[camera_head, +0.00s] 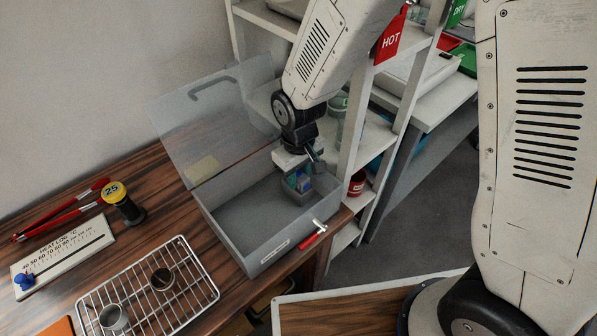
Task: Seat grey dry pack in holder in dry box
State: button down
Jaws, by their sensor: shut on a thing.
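The dry box (234,249) is a translucent grey bin on the wooden table, with its clear lid (215,120) raised at the back. My gripper (304,170) reaches down into the right end of the box. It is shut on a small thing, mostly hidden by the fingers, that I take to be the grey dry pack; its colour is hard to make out. Just below the fingers is a grey rounded holder (298,197) against the box's right end, with bits of teal and blue showing at it. I cannot tell whether the held thing touches the holder.
A red-handled latch (313,235) sticks out at the box's front right. A wire rack (150,300) with two metal cups stands in front left. A heat log board (62,255), a yellow-topped timer (115,192) and red tongs (62,212) lie left. A shelf upright (362,120) stands close right.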

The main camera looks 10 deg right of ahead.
aim_at(298, 175)
jog(key=shift+f, duration=0.1)
jog(key=c, duration=1.1)
grip_release()
jog(key=shift+o, duration=0.2)
jog(key=shift+r, duration=3.9)
jog(key=s+d+r+m+t, duration=0.1)
jog(key=s+d+r+m, duration=0.5)
jog(key=s+d+r, duration=1.2)
jog(key=s+d, duration=0.1)
jog(key=d, duration=0.1)
jog(key=shift+s+d+r+m, duration=0.15)
jog(key=shift+d+r+m, duration=0.15)
jog(key=shift+r+m, duration=0.1)
